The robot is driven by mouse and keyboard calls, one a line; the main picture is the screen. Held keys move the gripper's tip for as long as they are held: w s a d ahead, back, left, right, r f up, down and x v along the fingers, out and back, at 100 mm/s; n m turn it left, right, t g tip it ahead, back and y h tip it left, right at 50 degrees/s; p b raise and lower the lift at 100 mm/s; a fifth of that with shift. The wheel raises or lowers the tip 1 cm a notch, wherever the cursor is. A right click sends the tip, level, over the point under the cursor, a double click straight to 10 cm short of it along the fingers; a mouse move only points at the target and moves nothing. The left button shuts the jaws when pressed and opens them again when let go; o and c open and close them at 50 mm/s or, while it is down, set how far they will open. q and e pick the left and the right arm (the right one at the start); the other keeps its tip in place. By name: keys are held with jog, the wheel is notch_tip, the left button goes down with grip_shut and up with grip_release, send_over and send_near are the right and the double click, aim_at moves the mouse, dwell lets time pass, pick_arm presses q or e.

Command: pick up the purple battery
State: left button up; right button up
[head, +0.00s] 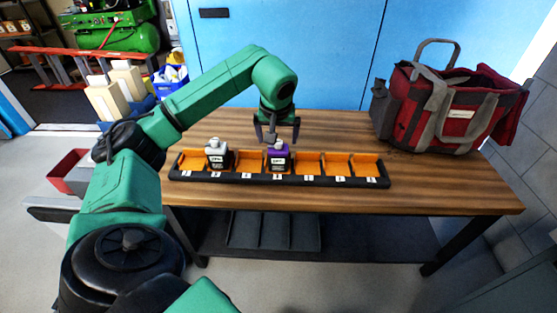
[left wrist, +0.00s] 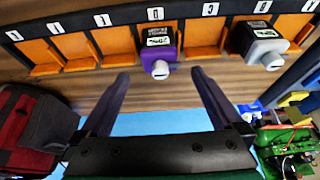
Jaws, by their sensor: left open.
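The purple battery (head: 278,158) stands upright in a middle compartment of the black and orange rack (head: 181,177) on the wooden table. It has a dark label and a light knob on top. It also shows in the left wrist view (left wrist: 157,47), between and beyond the fingertips. My left gripper (head: 278,138) is open and points down just above and behind the purple battery. In the left wrist view its two fingers (left wrist: 162,82) are spread with nothing between them. A grey-white battery (head: 216,155) stands in the same rack to the left. My right gripper is not in view.
A red and grey tool bag (head: 443,112) stands on the right of the table (head: 450,190). The other rack compartments show empty. The table's front strip is clear. A blue cabinet (head: 320,50) stands behind the table.

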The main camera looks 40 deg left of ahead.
aim_at(278, 147)
pick_arm(q)
jog(key=x, duration=0.9)
jog(key=shift+w+b, duration=0.15)
jog(key=shift+b, duration=0.25)
jog(key=shift+r, duration=0.15)
jog(key=shift+c, duration=1.2)
grip_shut()
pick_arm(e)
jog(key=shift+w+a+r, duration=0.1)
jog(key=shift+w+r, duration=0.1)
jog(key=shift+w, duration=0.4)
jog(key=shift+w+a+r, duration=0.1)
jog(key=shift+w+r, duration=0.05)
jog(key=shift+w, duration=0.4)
